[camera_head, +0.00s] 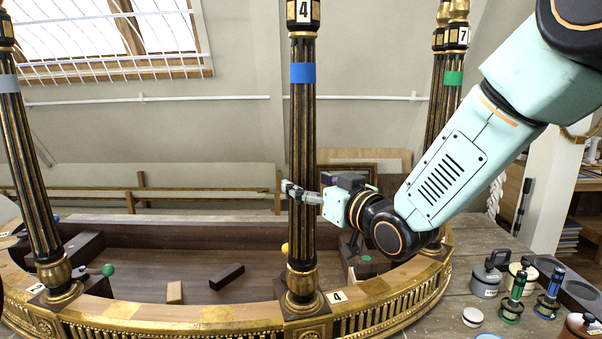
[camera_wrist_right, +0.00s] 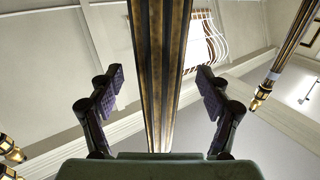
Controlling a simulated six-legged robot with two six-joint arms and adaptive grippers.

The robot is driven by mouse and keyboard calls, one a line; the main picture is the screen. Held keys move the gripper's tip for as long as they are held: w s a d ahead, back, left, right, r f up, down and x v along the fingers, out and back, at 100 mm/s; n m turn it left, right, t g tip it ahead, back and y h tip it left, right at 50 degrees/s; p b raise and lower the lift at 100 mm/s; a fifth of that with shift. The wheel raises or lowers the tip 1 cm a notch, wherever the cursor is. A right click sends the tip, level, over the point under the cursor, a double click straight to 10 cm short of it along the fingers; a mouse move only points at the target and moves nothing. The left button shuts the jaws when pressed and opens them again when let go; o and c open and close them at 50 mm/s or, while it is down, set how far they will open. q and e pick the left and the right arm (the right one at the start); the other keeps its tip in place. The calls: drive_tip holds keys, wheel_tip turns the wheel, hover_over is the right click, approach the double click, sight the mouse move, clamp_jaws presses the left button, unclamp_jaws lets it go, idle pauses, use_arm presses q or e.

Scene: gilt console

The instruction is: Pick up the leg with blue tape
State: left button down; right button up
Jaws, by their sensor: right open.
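The leg with blue tape (camera_head: 302,130) is a dark fluted column with gilt trim, standing upright on the front of the gilt console frame (camera_head: 230,320). A blue band wraps its upper part, and a tag "4" is above it. My right gripper (camera_head: 290,192) reaches it from the right at mid height, below the tape. In the right wrist view the same leg (camera_wrist_right: 160,70) runs between the two open fingers (camera_wrist_right: 160,95). A gap shows on both sides of it, so the fingers look apart from it. My left gripper is not in view.
A leg with grey tape (camera_head: 20,130) stands at left, and a leg with green tape (camera_head: 451,100) stands behind my right arm. Small blocks (camera_head: 227,277) lie inside the frame. Weights (camera_head: 487,278) and green and blue-topped tools (camera_head: 513,297) stand on the bench at right.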

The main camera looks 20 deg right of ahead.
drive_tip(key=x, duration=0.2)
drive_tip(key=shift+w+a, duration=0.1)
drive_tip(key=shift+w, duration=0.25)
drive_tip(key=shift+d, duration=0.2)
drive_tip(key=shift+s, duration=0.1)
drive_tip(key=shift+c, duration=0.2)
drive_tip(key=shift+a, duration=0.2)
drive_tip(key=c, duration=0.6)
drive_tip(key=shift+d, duration=0.15)
drive_tip(key=c, duration=0.5)
drive_tip(key=shift+c, duration=1.2)
drive_tip(key=shift+r, duration=0.25)
